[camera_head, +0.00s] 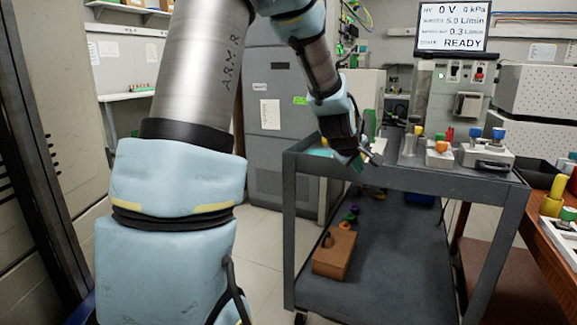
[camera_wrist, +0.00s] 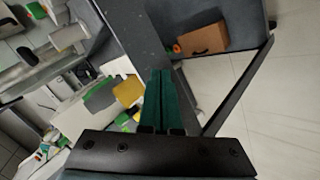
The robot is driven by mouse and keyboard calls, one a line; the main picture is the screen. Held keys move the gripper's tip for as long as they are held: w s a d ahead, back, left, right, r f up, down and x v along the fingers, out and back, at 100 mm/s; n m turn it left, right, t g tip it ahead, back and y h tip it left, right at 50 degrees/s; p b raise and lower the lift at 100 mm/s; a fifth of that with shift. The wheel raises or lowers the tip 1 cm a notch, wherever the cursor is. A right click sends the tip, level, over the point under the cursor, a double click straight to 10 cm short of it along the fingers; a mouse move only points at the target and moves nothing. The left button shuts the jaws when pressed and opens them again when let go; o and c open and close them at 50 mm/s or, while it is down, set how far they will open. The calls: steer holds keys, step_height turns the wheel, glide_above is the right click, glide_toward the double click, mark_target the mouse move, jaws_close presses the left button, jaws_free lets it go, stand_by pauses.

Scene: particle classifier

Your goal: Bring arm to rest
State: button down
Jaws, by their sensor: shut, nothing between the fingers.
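My arm rises on the left of the head view and bends down toward the cart. My gripper (camera_head: 364,160) hangs at the left end of the grey cart (camera_head: 400,178), near its top edge. In the wrist view my gripper (camera_wrist: 158,75) shows two green fingers pressed together with nothing between them. The fingers point past the cart's frame toward its lower shelf. In the head view the fingertips are small and partly hidden by the dark gripper body.
The cart's top holds blocks with coloured knobs (camera_head: 440,150). Its lower shelf holds a brown box (camera_head: 334,252). An instrument with a READY screen (camera_head: 453,26) stands behind. A wooden table (camera_head: 560,238) is at right. Floor (camera_head: 262,262) left of the cart is clear.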

steer(key=s+a+f+m+g+y, duration=0.2)
steer(key=s+a+f+m+g, duration=0.15)
steer(key=s+a, duration=0.75)
steer(key=s+a+f+m+g+y, duration=0.35)
steer(key=s+a, duration=0.55)
steer(key=a, duration=0.5)
step_height(320, 180, up, 14)
steer(key=s+p, duration=0.1)
steer(key=p, duration=1.4)
steer(key=shift+a+r+h, duration=0.15)
steer(key=shift+r+h, duration=0.1)
steer(key=shift+h, duration=0.1)
steer(key=shift+s, duration=0.1)
